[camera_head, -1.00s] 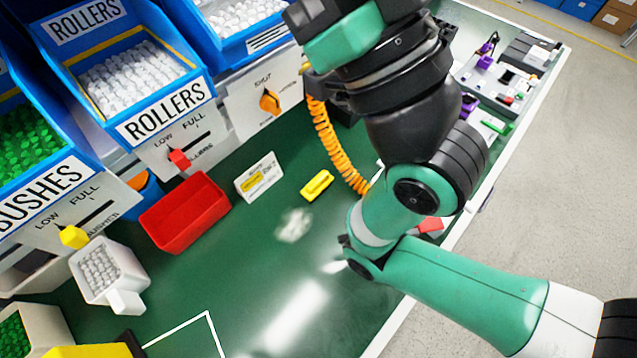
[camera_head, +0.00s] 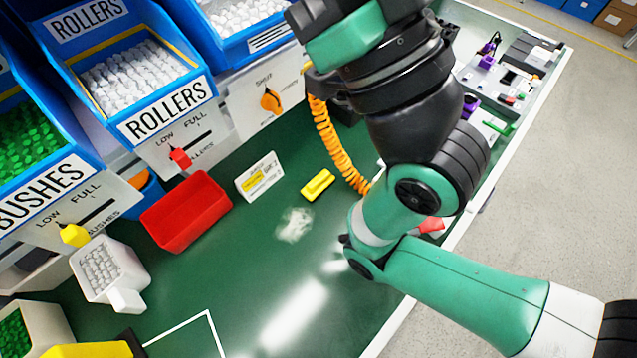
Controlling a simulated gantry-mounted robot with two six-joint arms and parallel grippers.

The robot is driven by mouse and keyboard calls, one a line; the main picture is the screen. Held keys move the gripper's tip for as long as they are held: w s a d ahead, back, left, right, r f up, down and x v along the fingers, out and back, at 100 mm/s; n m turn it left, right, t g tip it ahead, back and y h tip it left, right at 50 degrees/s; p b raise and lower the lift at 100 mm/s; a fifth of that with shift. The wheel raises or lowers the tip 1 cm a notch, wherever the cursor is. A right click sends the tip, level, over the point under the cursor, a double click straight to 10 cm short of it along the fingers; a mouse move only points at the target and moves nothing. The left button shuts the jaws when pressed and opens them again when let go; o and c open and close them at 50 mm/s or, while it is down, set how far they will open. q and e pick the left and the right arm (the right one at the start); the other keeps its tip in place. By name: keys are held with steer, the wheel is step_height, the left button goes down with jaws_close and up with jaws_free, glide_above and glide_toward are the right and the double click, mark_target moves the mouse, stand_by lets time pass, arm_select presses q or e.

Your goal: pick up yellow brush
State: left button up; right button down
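The yellow brush (camera_head: 317,185) lies on the green table, right of a white card with a yellow patch and left of the orange coiled hose. Nothing touches it from above. My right arm comes in from the lower right and rises to the top of the picture. Its gripper is not visible. My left arm and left gripper are not in the picture.
A red bin (camera_head: 187,212) and the white card (camera_head: 260,177) stand left of the brush. The orange coiled hose (camera_head: 330,140) hangs close to its right. Blue roller bins (camera_head: 145,85) line the back. A whitish patch (camera_head: 294,225) lies on the table in front. The table middle is mostly clear.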

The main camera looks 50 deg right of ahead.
steer(key=shift+c, duration=1.6)
jaws_free()
